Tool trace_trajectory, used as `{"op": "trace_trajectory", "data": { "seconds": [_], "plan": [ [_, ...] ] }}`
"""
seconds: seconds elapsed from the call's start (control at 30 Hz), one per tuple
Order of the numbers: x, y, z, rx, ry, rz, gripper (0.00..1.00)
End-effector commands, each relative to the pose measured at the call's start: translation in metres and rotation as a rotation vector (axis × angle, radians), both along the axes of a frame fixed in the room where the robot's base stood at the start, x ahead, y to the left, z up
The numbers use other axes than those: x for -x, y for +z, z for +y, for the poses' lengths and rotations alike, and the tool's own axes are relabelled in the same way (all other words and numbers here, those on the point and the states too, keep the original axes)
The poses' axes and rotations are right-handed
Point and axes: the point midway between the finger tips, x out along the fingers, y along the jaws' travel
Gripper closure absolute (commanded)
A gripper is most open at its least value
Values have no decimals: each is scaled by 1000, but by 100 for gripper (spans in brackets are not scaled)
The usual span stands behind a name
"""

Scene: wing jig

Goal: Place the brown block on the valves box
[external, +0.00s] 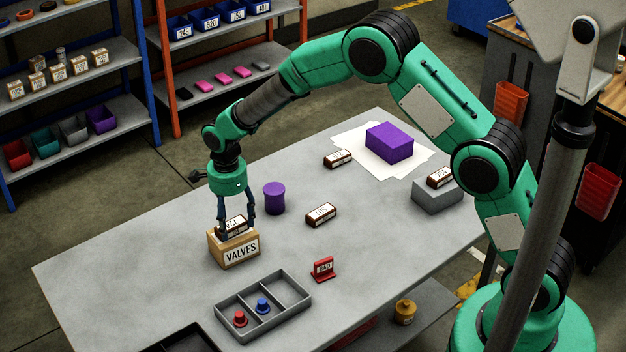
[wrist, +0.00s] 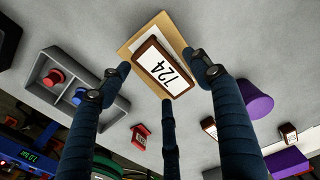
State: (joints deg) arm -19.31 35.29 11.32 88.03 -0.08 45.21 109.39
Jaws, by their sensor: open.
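The valves box (external: 239,251), a light wooden box labelled VALVES, stands on the grey table. A brown block (external: 233,229) with a white label lies on top of it. In the wrist view the block (wrist: 163,68) reads 724 and rests within the outline of the box (wrist: 130,50). My gripper (external: 237,221) is right above the box, pointing down, with its fingers around the block. In the wrist view its three dark fingers (wrist: 163,77) are spread around the block, open. Contact between fingertips and block cannot be told.
Other brown blocks lie on the table (external: 321,214), near white paper (external: 360,138) and on a grey block (external: 437,197). A purple cylinder (external: 274,198) stands close to my gripper. A divided tray (external: 288,314), a red BAD sign (external: 323,269) and a purple block (external: 389,142) are also there.

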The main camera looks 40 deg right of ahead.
Motion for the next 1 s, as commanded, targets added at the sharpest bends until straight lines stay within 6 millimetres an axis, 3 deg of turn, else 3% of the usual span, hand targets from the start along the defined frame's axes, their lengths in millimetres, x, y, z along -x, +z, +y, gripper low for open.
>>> {"op": "trace_trajectory", "data": {
  "seconds": [0.6,1.0],
  "plan": [
    [0,93,0,0,0,-1,37],
    [0,106,0,0,0,0,37]
  ]
}}
